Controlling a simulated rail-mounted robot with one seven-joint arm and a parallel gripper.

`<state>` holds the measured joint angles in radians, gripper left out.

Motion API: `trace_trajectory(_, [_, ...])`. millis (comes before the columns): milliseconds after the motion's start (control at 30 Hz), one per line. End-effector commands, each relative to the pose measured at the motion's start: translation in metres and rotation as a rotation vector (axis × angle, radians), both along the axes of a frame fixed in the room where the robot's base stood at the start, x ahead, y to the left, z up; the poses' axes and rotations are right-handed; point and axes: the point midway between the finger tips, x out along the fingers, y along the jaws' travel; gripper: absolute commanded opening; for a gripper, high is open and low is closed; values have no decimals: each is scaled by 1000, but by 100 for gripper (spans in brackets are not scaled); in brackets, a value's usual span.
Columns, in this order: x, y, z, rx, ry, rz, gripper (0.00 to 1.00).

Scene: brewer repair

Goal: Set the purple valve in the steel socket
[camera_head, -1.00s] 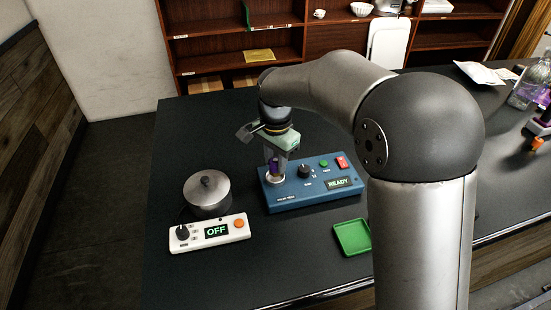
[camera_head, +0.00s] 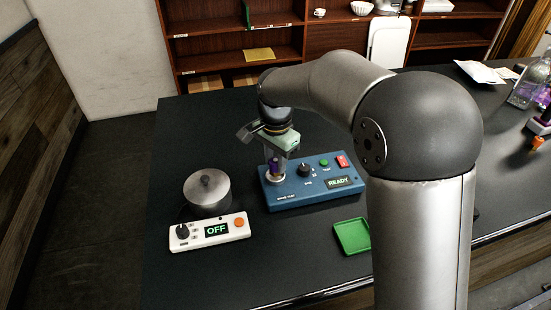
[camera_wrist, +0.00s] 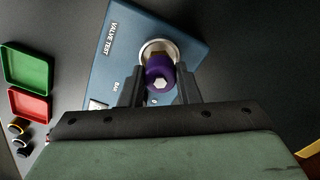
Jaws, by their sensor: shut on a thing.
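The purple valve (camera_wrist: 158,70) is between the fingers of my gripper (camera_wrist: 160,88), which is shut on it. In the wrist view it sits over the round steel socket (camera_wrist: 146,50) at one end of the blue valve test box, and the socket's ring shows around its far side. In the head view the valve (camera_head: 275,167) is upright at the socket on the left end of the box. I cannot tell how deep it sits. My gripper (camera_head: 276,162) points down there, partly hidden by its own wrist parts.
The blue valve test box (camera_head: 310,195) reads READY. A steel pot (camera_head: 207,195) and a white control box (camera_head: 208,233) reading OFF stand to its left. A green tray (camera_head: 352,236) lies in front; a red tray (camera_wrist: 28,105) shows in the wrist view.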

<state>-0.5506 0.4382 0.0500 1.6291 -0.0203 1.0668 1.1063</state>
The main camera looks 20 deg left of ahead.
Motion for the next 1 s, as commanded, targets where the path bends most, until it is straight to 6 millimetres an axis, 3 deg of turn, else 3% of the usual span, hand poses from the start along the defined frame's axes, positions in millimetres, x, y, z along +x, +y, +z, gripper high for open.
trace_trajectory(1000, [0, 0, -11, 0, 0, 0, 3])
